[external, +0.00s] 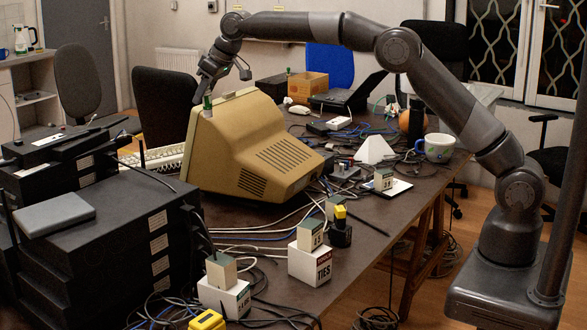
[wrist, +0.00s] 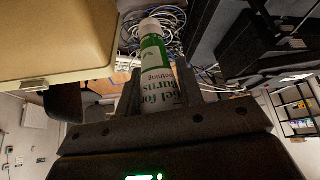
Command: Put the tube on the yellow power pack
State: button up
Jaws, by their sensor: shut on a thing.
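The tube (wrist: 155,62) is white and green, with printed lettering. In the wrist view it stands between the two dark fingers of my gripper (wrist: 158,82), which is shut on it. In the external view my gripper (external: 207,93) is over the top left of the beige monitor, and a green bit of the tube (external: 207,103) shows below it. A yellow block (external: 207,320), partly cut off by the bottom edge, lies at the front of the table. A black pack with a yellow top (external: 340,228) stands farther right. I cannot tell which is the yellow power pack.
The bulky beige monitor (external: 258,150) stands beside and below my gripper. Stacked black network boxes (external: 95,235) fill the left. White labelled blocks (external: 310,262) and loose cables crowd the front. A mug (external: 437,148) stands near the table's right edge.

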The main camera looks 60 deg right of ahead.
jog(key=s+a+n+g+y, duration=0.15)
jog(key=s+a+n, duration=0.25)
jog(key=s+a, duration=0.4)
jog(key=s+a+n+g+y, duration=0.1)
jog(key=s+a+n+y, duration=0.3)
jog(key=a, duration=0.7)
jog(key=n+g+h, duration=0.1)
jog(key=n+g, duration=0.3)
jog(key=n, duration=0.3)
send_over(203, 321)
notch_tip(203, 321, down, 18)
jog(key=shift+f, duration=1.8)
jog(key=shift+f, duration=0.15)
jog(key=o, duration=0.6)
jog(key=shift+c, duration=0.2)
jog(key=o, duration=0.4)
